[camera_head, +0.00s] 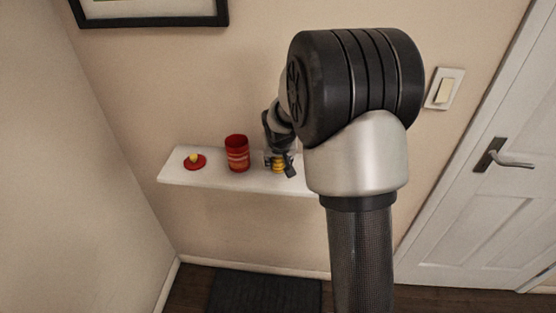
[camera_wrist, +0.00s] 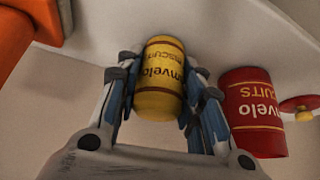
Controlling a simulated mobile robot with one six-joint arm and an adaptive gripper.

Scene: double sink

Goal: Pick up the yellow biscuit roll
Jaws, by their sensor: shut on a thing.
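The yellow biscuit roll (camera_wrist: 160,80) is a yellow cylinder with red bands and dark lettering. In the wrist view it sits between the two fingers of my gripper (camera_wrist: 162,100), which are shut on its sides. In the head view the yellow biscuit roll (camera_head: 279,167) shows only in part at the white shelf, with my gripper (camera_head: 279,163) around it. I cannot tell whether it touches the shelf. My arm hides the shelf's right part in the head view.
A red biscuit canister (camera_head: 237,153) stands on the white shelf (camera_head: 215,180), left of my gripper. A small red thing with a yellow knob (camera_head: 194,161) lies farther left. An orange thing (camera_wrist: 30,20) shows at the wrist view's upper left. A picture frame hangs above.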

